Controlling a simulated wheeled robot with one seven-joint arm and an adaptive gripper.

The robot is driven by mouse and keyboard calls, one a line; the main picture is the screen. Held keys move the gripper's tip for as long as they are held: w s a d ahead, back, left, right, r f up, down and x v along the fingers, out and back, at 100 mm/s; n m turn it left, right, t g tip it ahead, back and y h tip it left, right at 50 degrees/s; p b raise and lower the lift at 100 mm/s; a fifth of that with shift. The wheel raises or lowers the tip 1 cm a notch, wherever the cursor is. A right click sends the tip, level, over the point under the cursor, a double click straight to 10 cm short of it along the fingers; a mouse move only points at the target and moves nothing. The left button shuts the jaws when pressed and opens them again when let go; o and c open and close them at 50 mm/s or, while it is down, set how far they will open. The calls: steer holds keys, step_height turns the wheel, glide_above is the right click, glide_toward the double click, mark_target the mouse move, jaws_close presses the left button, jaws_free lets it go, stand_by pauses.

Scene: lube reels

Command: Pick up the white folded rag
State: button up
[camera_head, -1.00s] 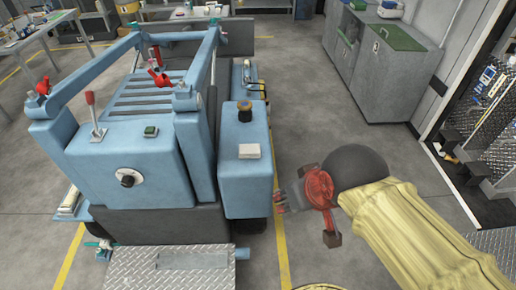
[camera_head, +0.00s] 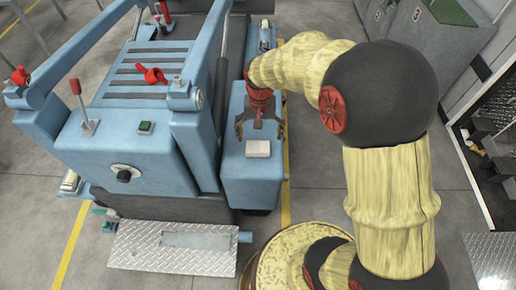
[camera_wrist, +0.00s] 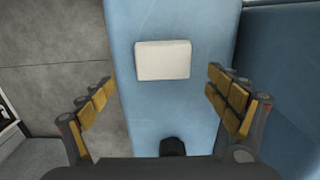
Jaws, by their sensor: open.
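The white folded rag (camera_head: 258,148) lies flat on top of the blue box-shaped housing (camera_head: 250,180) at the right side of the machine. It also shows in the wrist view (camera_wrist: 163,60), upper middle, as a pale rectangle. My gripper (camera_head: 261,130) is above the same housing, just behind the rag in the head view. In the wrist view my gripper (camera_wrist: 160,95) has its padded fingers spread wide, one at each side, with nothing between them. The rag lies beyond the fingertips, apart from them.
A dark knob (camera_wrist: 173,147) stands on the housing near the bottom of the wrist view. The machine's blue frame post (camera_head: 192,130) rises left of the housing. A red-handled lever (camera_head: 80,105) is further left. Open floor (camera_head: 320,180) lies right of the housing.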

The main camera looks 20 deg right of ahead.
mark_target(258, 146)
steer(key=f, duration=0.1)
steer(key=f+b, duration=0.1)
steer(key=f, duration=0.1)
steer(key=f+b, duration=0.1)
steer(key=f, duration=0.1)
steer(key=shift+s+a+f, duration=0.2)
steer(key=shift+s+a, duration=0.05)
steer(key=shift+a, duration=0.15)
steer(key=c, duration=0.3)
steer(key=c, duration=0.9)
